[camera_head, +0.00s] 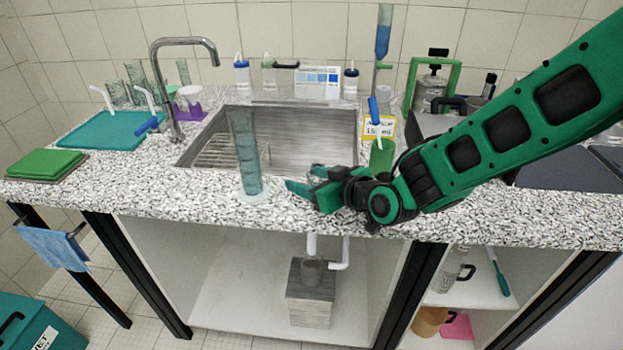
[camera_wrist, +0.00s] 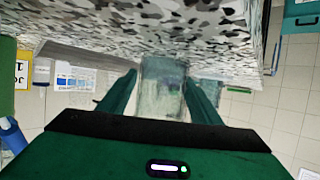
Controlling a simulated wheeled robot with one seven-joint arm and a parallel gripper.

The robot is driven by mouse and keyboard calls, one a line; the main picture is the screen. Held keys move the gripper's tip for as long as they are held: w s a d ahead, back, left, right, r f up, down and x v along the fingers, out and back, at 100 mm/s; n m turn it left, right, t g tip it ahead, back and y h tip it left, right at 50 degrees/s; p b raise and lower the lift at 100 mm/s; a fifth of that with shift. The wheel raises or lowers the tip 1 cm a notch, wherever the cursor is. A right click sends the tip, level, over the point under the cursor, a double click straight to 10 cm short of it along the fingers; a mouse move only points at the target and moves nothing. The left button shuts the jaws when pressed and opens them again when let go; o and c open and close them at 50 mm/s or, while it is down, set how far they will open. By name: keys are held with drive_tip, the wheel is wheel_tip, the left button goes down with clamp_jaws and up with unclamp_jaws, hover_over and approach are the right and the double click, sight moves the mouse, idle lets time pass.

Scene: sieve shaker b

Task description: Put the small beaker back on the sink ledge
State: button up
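A small clear beaker (camera_head: 311,270) sits low in the cabinet, on a grey block under the drain pipe. A tall clear glass cylinder (camera_head: 246,150) stands upright on the counter's front strip, before the sink. My gripper (camera_head: 290,190) is just right of the cylinder's lower part, low over the front strip and pointing left. In the wrist view my gripper (camera_wrist: 162,88) has its fingers apart, with clear glass (camera_wrist: 162,85) showing between them. That glass looks like the cylinder ahead; I cannot tell whether a finger touches it. The sink ledge (camera_head: 215,192) is speckled.
The sink (camera_head: 300,130) has a tap (camera_head: 165,85) at its left. Several glasses stand around a teal mat (camera_head: 105,130). A yellow-edged sign (camera_head: 379,128) and a green cup (camera_head: 381,157) stand right of the sink. Bottles line the back. The front strip left of the cylinder is clear.

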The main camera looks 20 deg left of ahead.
drive_tip(key=shift+r, duration=0.1)
drive_tip(key=v, duration=1.2)
idle(0.4)
